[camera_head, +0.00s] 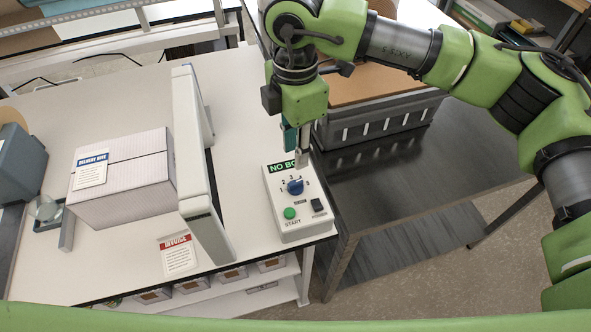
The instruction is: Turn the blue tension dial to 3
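The blue tension dial (295,187) sits on a white control box (290,227) at the right end of the white table. Small numbers ring the dial; I cannot read clearly which one its pointer faces. A green START button (289,213) and a black switch (318,205) are below it on the box. My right gripper (300,160) points down just above and behind the dial, apart from it as far as I can see. It covers part of the green "NO BO…" label. Its fingers look close together, but their opening is unclear. My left gripper is out of view.
A tall white strapping-machine arch (199,170) stands left of the control box. A white parcel (122,178) with a delivery note lies left of it. A red-headed invoice sheet (178,254) lies near the front. A grey crate (380,117) stands on the dark table at right.

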